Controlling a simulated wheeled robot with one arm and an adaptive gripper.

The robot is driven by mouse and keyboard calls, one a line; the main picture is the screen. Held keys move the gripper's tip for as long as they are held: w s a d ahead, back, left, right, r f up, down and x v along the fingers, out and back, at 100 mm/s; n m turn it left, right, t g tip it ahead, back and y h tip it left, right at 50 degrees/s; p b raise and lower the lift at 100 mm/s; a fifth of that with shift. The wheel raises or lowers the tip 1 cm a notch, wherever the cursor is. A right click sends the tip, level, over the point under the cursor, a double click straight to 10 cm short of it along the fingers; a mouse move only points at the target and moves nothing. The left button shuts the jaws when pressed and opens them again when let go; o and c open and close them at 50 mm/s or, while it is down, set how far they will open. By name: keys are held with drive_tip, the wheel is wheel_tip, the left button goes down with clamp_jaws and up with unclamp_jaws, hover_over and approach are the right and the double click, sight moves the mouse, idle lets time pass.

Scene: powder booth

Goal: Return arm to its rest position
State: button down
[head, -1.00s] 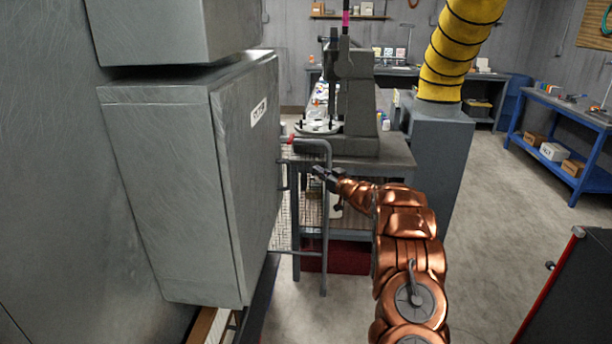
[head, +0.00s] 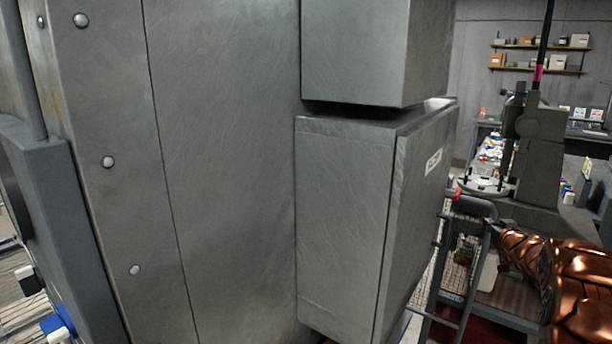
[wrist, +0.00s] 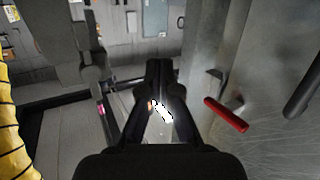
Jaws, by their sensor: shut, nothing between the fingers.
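My gripper (wrist: 159,68) shows in the wrist view with its dark fingers together at the tips and nothing between them. The bright patch between the finger links lies beyond them. In the head view my copper arm (head: 575,265) reaches in from the lower right edge. Its gripper end is small and dark there, close to grey tubing, and hard to make out. In the wrist view a red-gripped handle (wrist: 227,115) is to the right of the fingers, apart from them.
A grey metal box (head: 350,220) with a label juts from the large grey wall (head: 225,170), left of my arm. A grey machine (head: 540,150) stands on a bench behind the arm. A yellow hose (wrist: 15,130) is at the wrist view's left edge.

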drive_tip(key=s+a+f+g, duration=0.1)
drive_tip(key=s+a+g, duration=0.5)
drive_tip(key=s+a, duration=0.6)
drive_tip(key=s+a+f+g+y, duration=0.1)
drive_tip(key=s+a+g, duration=0.5)
drive_tip(key=s+a, duration=0.7)
drive_tip(key=s+a+f+g+y, duration=0.1)
drive_tip(key=s+a+f+g, duration=0.2)
drive_tip(key=s+a, duration=1)
drive_tip(key=s+g, duration=0.2)
drive_tip(key=s, duration=2)
drive_tip(key=shift+s+n+g, duration=0.3)
drive_tip(key=shift+n+g, duration=0.1)
drive_tip(key=c, duration=1.8)
unclamp_jaws()
drive_tip(key=shift+c, duration=0.2)
